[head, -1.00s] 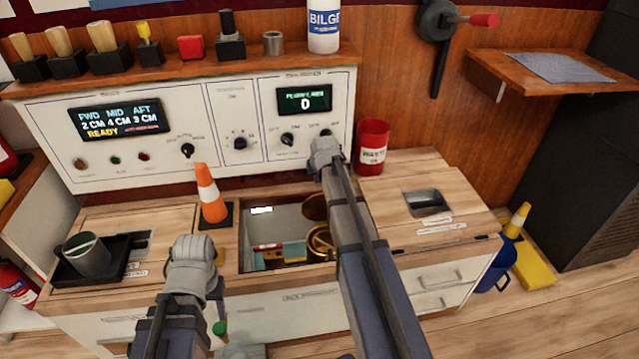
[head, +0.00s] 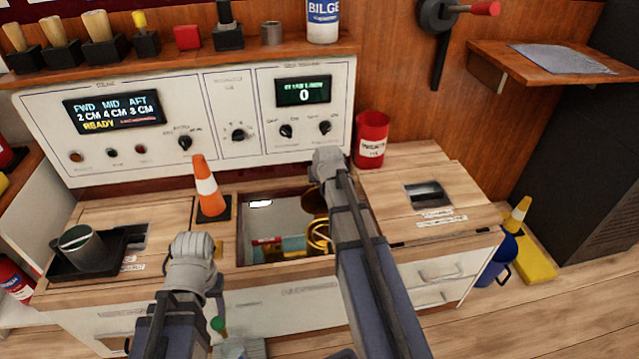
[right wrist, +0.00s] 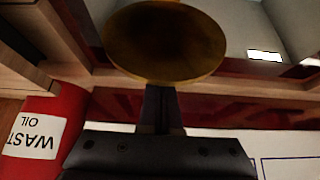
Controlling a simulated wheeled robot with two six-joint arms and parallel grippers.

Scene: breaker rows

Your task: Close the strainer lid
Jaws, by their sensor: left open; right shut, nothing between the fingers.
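The strainer lid (head: 314,200) is a round brass disc standing open at the back of the bilge opening. The brass strainer (head: 318,236) shows below it in the opening, partly hidden by my right arm. In the right wrist view the lid (right wrist: 165,40) is large, and the closed fingers of my right gripper (right wrist: 162,100) run up to its edge. I cannot tell whether they touch it. In the head view my right gripper (head: 326,163) is behind the opening, its fingertips hidden. My left gripper (head: 192,265) is open in front of the opening, its fingers mostly hidden.
An orange cone (head: 207,188) stands left of the opening. A red waste oil can (head: 371,140) stands behind and right of it, near my right gripper. A black tray (head: 75,270) with a dark cup is at the left. The control panel (head: 220,150) rises behind.

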